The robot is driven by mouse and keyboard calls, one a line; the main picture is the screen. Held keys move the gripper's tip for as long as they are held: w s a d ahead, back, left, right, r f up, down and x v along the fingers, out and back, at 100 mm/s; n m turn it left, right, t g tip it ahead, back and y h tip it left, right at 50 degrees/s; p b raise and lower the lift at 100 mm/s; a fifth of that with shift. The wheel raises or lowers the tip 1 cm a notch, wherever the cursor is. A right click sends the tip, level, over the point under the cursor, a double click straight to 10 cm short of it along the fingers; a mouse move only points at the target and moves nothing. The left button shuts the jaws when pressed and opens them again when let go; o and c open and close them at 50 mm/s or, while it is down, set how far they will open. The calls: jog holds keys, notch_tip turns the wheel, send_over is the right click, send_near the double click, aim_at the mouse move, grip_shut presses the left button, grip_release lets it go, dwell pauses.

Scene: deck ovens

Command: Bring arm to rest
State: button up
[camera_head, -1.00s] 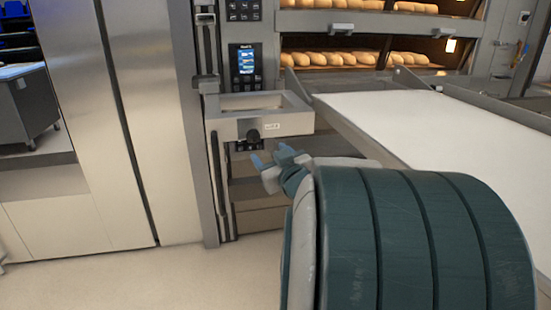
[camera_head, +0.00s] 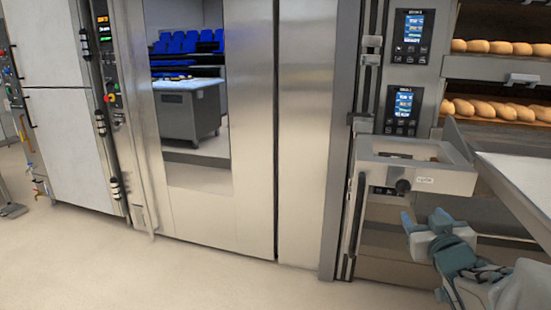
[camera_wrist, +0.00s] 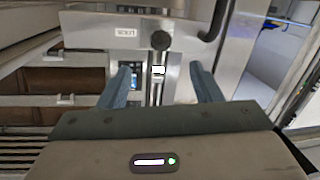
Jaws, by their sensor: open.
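My gripper (camera_head: 421,219) is at the lower right of the head view, in front of the deck oven's lower front. Its two blue-grey fingers stand apart with nothing between them. In the wrist view my gripper (camera_wrist: 160,88) also shows open and empty. A grey metal frame with a black knob (camera_head: 403,186) and a small label is just above and behind the fingers. The knob also shows in the wrist view (camera_wrist: 159,41), beyond the fingertips. I cannot tell the exact gap, but no contact shows.
A white loader surface (camera_head: 525,180) juts out at the right, beside my arm. Bread loaves (camera_head: 500,110) lie on the oven decks above. Tall steel panels (camera_head: 305,130) stand to the left. The floor (camera_head: 180,270) in front of them is clear.

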jog(key=s+a+r+g+y+p, duration=0.1)
jog(key=s+a+r+g+p, duration=0.1)
jog(key=s+a+g+p, duration=0.5)
jog(key=s+a+r+g+y+p, duration=0.2)
jog(key=s+a+g+p, duration=0.5)
jog(key=a, duration=0.6)
jog(key=s+r+p, duration=0.1)
jog(key=s+p, duration=0.1)
jog(key=p, duration=0.1)
jog(key=shift+r+y+p, duration=0.2)
jog(key=shift+y+p, duration=0.1)
jog(key=shift+p, duration=0.05)
jog(key=shift+c, duration=0.3)
